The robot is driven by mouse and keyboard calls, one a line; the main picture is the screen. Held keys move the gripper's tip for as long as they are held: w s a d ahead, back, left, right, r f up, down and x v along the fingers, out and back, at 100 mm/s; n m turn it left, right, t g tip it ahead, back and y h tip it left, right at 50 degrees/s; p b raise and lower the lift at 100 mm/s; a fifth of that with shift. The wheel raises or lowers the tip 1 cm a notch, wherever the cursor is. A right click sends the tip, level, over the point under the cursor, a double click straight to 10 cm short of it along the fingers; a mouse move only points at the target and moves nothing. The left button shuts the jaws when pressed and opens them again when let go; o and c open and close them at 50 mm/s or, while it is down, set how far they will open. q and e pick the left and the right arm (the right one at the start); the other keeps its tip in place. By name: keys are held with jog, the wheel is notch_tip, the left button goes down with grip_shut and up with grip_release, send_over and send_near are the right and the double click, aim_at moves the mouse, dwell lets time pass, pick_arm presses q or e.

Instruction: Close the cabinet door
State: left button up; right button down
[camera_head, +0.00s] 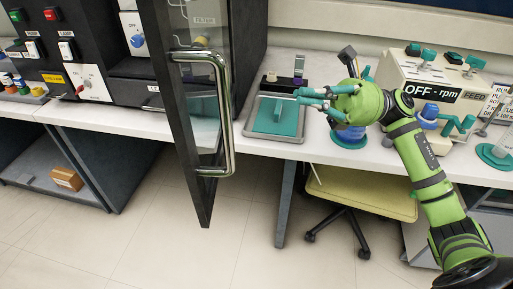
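The cabinet door (203,120) is a dark-framed glass door with a long chrome handle (228,120). It stands swung open, jutting out past the counter's front edge toward me, with its lower corner over the floor. The dark cabinet (240,40) is behind it on the counter. My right gripper (299,97), on the green arm from the right, is to the right of the door, above the counter near a teal-topped tray. Its teal fingers point left toward the door, look spread and hold nothing visible. It is apart from the handle. My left gripper is not in view.
The tray (250,131) lies on the white counter (270,148) just right of the door. A cream control box (400,75) stands behind my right arm. A yellow chair (365,195) is below the counter. The floor in front of the door is clear.

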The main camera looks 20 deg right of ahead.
jog(key=s+d+n+g+h, duration=0.1)
jog(key=s+n+g+h, duration=0.3)
jog(key=s+n, duration=0.1)
jog(key=s+a+p, duration=0.2)
jog(key=a+p, duration=0.3)
jog(key=a, duration=0.8)
jog(key=shift+s+a+f+n+p, duration=0.15)
jog(key=shift+f+n+p, duration=0.15)
jog(key=shift+f, duration=0.15)
